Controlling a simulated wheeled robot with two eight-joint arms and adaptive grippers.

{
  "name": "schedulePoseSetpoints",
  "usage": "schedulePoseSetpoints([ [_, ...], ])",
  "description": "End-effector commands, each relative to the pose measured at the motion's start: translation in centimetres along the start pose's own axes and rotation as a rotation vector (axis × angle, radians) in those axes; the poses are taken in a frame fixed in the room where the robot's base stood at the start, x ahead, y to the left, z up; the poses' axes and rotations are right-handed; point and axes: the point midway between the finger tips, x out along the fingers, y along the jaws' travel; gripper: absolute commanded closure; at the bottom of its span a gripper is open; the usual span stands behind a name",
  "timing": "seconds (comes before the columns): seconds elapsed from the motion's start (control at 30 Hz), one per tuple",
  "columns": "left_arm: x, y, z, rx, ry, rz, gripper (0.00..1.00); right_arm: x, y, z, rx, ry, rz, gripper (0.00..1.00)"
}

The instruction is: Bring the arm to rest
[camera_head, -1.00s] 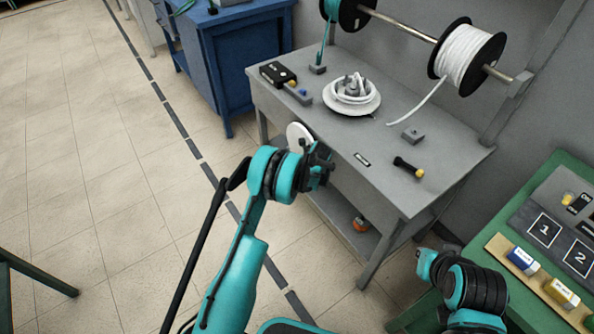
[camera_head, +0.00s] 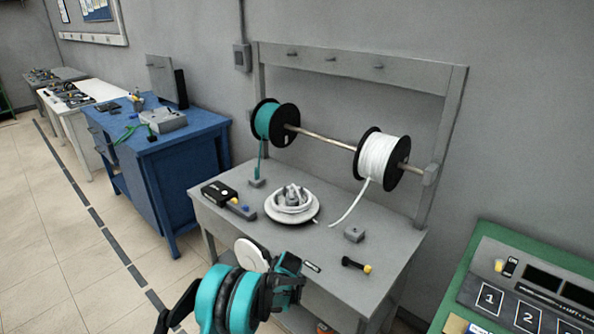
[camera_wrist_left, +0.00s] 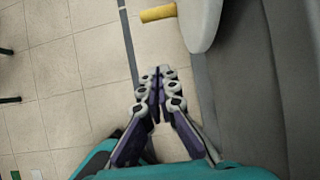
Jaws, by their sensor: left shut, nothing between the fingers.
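My left arm reaches in at the bottom of the head view, its teal and black wrist (camera_head: 240,295) in front of the grey bench (camera_head: 220,212). In the left wrist view my left gripper (camera_wrist_left: 159,84) has its fingers together with nothing between them, above the tiled floor. A round white disc (camera_head: 249,254) shows at the bench's front edge behind the wrist; I cannot tell what holds it. My right gripper is out of view.
The bench carries a white coil (camera_head: 292,205), a black device (camera_head: 220,193), a grey block (camera_head: 354,233) and a black-yellow tool (camera_head: 356,264). Teal (camera_head: 268,123) and white (camera_head: 378,157) spools hang above. A green numbered station (camera_head: 466,262) stands right, a blue cabinet (camera_head: 189,163) left.

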Motion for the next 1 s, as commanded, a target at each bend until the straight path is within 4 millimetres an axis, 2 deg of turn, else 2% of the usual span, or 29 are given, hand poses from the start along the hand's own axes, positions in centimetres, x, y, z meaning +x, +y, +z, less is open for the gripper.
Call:
schedulePoseSetpoints([
  [0.13,-3.4,0.9,1.7,-0.129,0.016,-0.023,1.0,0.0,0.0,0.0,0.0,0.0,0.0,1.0],
  [0.27,-8.7,2.7,3.8,-0.354,0.049,-0.059,1.0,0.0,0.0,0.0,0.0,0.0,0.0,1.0],
  [0.4,-14.5,5.5,5.3,-0.625,0.098,-0.098,1.0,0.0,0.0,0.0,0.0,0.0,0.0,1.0],
  [0.53,-19.3,8.7,5.8,-0.877,0.151,-0.125,1.0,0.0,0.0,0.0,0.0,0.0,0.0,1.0],
  [0.67,-23.5,12.3,5.5,-1.128,0.21,-0.143,1.0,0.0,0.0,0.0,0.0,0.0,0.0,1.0],
  [0.8,-27.2,16.3,4.3,-1.401,0.283,-0.155,1.0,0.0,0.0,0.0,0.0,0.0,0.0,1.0],
  [1.0,-30.7,21.9,1.3,-1.789,0.402,-0.151,1.0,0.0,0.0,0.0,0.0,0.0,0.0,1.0],
])
